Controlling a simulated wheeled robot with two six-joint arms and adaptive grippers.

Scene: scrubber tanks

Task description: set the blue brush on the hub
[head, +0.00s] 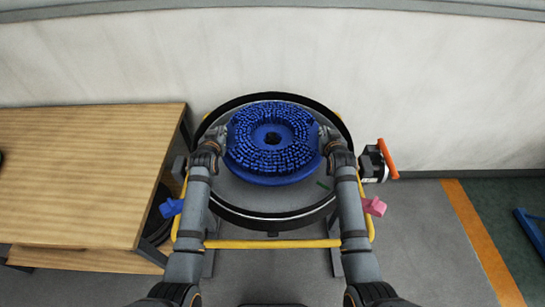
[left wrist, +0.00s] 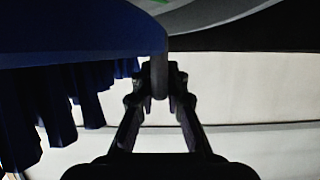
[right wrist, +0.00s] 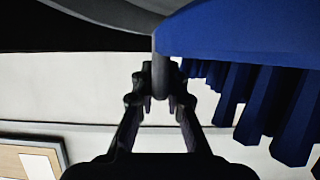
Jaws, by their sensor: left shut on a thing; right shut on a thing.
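The blue brush (head: 272,140) is a round disc with its bristles facing up and a dark hole at its centre. In the head view it is over the far part of a round grey drum face (head: 262,200) with a black rim. My left gripper (head: 226,134) is shut on the brush's left edge, and my right gripper (head: 322,136) is shut on its right edge. The wrist views show the brush's blue edge beside the left fingers (left wrist: 160,78) and the right fingers (right wrist: 160,78). The hub is not visible; the brush may cover it.
A wooden table (head: 85,170) stands at the left. A yellow rail (head: 270,244) runs along the drum's near side, with a blue knob (head: 171,207) and a pink knob (head: 374,207). An orange-handled device (head: 380,161) is at the right. A pale wall (head: 420,80) is behind.

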